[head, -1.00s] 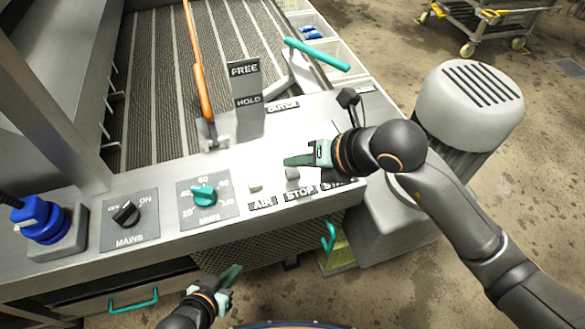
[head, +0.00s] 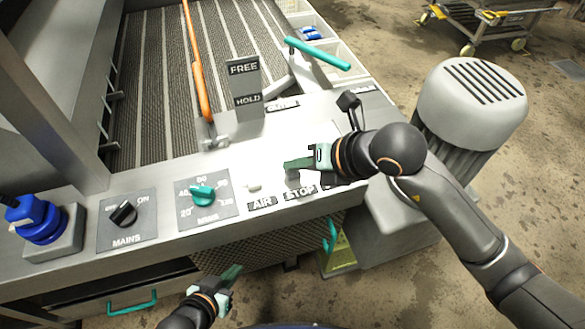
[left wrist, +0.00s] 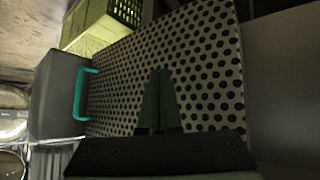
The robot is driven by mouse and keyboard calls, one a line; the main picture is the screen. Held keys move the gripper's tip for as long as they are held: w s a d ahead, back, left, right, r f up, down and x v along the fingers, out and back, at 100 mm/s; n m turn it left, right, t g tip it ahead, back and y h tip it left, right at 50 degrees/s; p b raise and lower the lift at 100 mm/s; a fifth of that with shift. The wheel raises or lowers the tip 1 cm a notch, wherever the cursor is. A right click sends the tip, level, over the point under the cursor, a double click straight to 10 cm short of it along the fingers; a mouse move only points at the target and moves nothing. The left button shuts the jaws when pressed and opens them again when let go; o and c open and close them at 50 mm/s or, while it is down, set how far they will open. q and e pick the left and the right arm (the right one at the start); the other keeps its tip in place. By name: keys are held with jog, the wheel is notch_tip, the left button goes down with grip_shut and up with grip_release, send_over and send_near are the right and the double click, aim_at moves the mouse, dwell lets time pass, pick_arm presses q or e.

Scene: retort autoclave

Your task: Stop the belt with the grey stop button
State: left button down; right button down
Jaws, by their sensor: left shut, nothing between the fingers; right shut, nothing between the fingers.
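The grey stop button (head: 292,177) sits on the control panel (head: 150,182) just above the STOP label (head: 299,192). My right gripper (head: 287,164) is shut and empty, with its fingertips over the button and hiding part of it. I cannot tell whether the fingertips touch the button. My left gripper (head: 238,269) is shut and empty, low in front of the panel. In the left wrist view its closed fingers (left wrist: 160,75) show in front of a perforated sheet (left wrist: 195,60).
A pale AIR button (head: 254,187), a teal timer knob (head: 202,194) and a black MAINS switch (head: 124,213) are left of the stop button. An orange lever (head: 199,90) and the FREE/HOLD plate (head: 246,85) stand behind. A grey motor (head: 470,100) is at right.

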aim_at(297, 175)
jog(key=shift+f+b, duration=0.3)
jog(key=shift+f, duration=0.1)
jog(key=shift+r, duration=0.1)
dwell(0.4)
jog(key=shift+r+p, duration=0.85)
jog(key=shift+r, duration=0.05)
jog(key=shift+r, duration=0.15)
notch_tip(297, 175, up, 5)
jog(key=p, duration=0.4)
dwell(0.4)
